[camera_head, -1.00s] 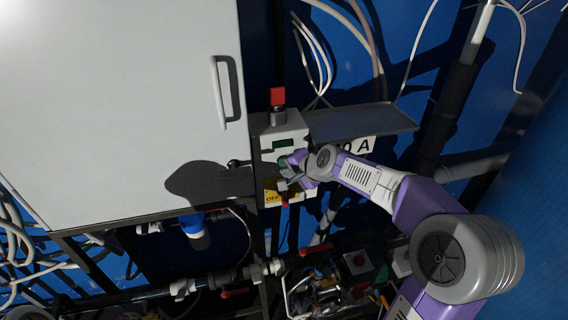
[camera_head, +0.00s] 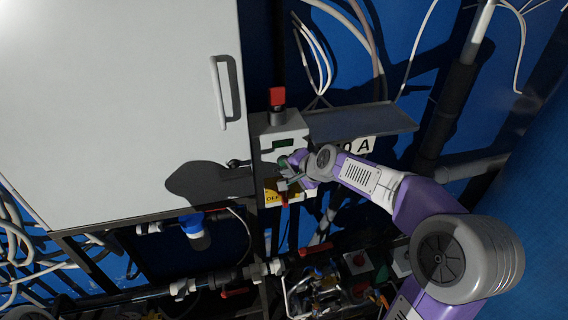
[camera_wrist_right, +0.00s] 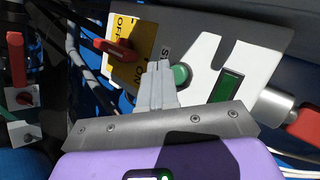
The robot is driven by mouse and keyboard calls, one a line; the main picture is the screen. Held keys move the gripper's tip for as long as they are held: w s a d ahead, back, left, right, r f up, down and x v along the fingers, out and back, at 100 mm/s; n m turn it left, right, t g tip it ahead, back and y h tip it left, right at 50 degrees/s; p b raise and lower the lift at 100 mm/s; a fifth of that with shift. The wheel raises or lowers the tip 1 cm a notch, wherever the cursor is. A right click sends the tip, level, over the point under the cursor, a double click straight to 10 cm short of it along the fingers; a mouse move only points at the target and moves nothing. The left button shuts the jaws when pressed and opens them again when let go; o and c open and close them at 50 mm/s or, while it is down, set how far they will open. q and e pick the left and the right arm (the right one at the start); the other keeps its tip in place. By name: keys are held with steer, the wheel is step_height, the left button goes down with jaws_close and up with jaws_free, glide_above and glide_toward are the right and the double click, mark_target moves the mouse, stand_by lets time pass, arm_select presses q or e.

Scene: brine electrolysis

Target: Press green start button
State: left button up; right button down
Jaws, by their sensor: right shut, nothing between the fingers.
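The green start button (camera_head: 283,161) is on the front of a light grey control box (camera_head: 284,133), below a small dark green display. In the right wrist view the round green button (camera_wrist_right: 182,75) sits just right of my fingertips, between them and the display (camera_wrist_right: 230,86). My right gripper (camera_head: 284,184) is at the front of the box, close to the button. In the right wrist view its grey fingers (camera_wrist_right: 160,68) are shut together and empty. They partly overlap the panel beside the button; I cannot tell if they touch it. My left gripper is not in view.
A yellow OFF/ON plate (camera_wrist_right: 135,55) with a red switch handle (camera_wrist_right: 115,48) lies beside the button. A grey shelf (camera_head: 360,121) juts out to the right, a large white cabinet (camera_head: 120,110) stands left. Pipes and valves run below.

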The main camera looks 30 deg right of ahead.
steer(key=shift+w, duration=0.15)
stand_by(0.6)
steer(key=shift+w+d, duration=0.1)
steer(key=shift+w, duration=0.2)
steer(key=shift+w+d, duration=0.15)
steer(key=shift+w, duration=0.3)
stand_by(0.8)
steer(key=shift+s+a, duration=0.2)
steer(key=shift+s, duration=0.7)
steer(key=s, duration=0.2)
steer(key=s+a, duration=0.1)
steer(key=s, duration=0.2)
steer(key=shift+a, duration=0.1)
